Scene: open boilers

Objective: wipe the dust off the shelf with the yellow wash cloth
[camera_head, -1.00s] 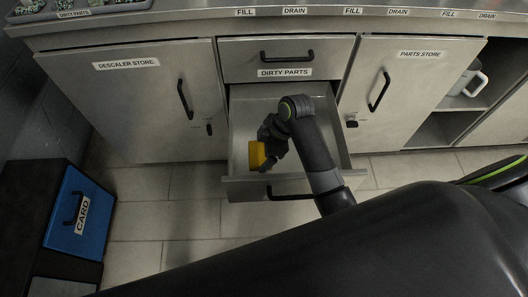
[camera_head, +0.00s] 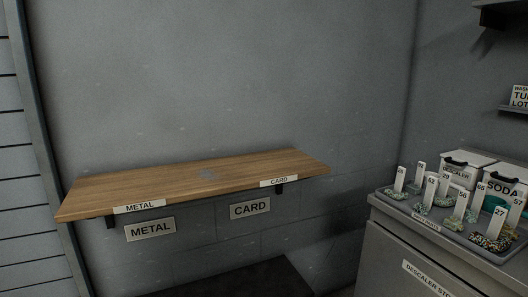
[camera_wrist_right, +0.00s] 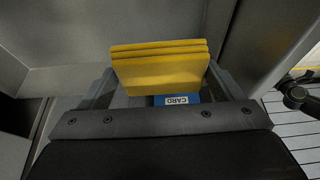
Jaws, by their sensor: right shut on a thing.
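The wooden shelf (camera_head: 130,188) is fixed to the grey wall in the head view. The folded yellow wash cloth (camera_wrist_right: 160,70) shows in the right wrist view, in several layers. My right gripper (camera_wrist_right: 163,90) is shut on it, with a finger on either side. Neither gripper is in the head view, and my left gripper cannot be made out.
METAL (camera_head: 150,229) and CARD (camera_head: 250,208) signs hang below the shelf. A counter at the right carries a tray (camera_head: 462,234) of labelled parts and white tubs (camera_head: 461,170). The wall above the shelf is clear.

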